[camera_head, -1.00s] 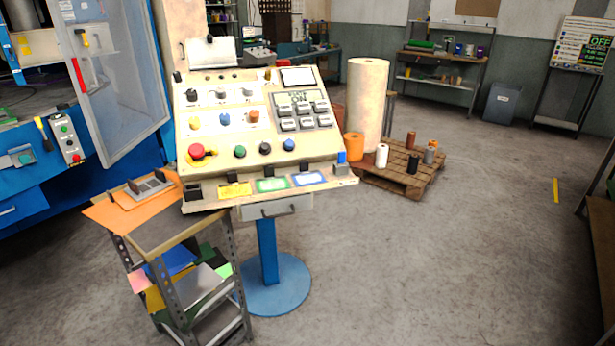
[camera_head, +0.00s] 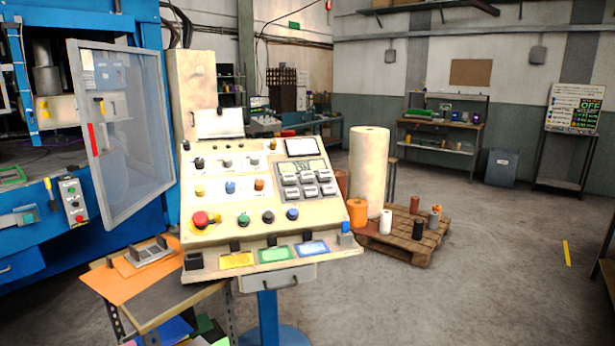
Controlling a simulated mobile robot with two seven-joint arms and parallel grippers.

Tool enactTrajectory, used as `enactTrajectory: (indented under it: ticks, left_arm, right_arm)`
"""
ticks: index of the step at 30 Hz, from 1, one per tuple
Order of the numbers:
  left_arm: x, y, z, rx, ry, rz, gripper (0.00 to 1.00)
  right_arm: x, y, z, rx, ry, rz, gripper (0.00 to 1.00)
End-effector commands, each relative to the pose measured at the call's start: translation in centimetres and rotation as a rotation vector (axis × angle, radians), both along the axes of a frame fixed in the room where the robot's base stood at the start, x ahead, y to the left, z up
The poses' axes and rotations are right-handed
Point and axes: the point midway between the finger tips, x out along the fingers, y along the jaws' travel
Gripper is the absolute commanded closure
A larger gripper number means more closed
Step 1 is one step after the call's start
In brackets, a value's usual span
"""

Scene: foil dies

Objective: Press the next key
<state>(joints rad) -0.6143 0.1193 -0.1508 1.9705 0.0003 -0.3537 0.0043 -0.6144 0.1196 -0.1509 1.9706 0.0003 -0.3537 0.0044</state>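A cream control console (camera_head: 215,256) stands on a blue post at the centre of the head view. Its upper right holds a panel of several grey keys (camera_head: 307,184) below a small display (camera_head: 301,166). The labels on the keys are too small to read. Left of the keys are rows of knobs and coloured buttons. A red mushroom button (camera_head: 201,218) sits at the lower left, with green, black and blue buttons to its right. Yellow, green and blue cards lie along the bottom ledge. Neither of my grippers shows in the view.
A small metal stand (camera_head: 187,303) with orange sheets is at the console's lower left. A blue machine (camera_head: 40,240) with an open clear door (camera_head: 135,150) is at left. A pallet (camera_head: 405,244) with rolls stands right behind.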

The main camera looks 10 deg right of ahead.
Motion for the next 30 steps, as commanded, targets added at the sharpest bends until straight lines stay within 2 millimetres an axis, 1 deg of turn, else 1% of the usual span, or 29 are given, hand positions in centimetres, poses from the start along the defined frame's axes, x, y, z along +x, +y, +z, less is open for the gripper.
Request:
enactTrajectory:
  ticks: [1, 8, 30]
  left_arm:
    - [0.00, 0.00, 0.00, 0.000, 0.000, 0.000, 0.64]
    - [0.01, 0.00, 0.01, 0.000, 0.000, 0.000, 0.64]
    - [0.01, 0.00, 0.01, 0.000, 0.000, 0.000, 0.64]
  right_arm:
    - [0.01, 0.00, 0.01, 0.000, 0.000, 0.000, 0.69]
    - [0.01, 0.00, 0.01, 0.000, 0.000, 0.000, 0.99]
    - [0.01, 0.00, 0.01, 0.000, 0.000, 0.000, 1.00]
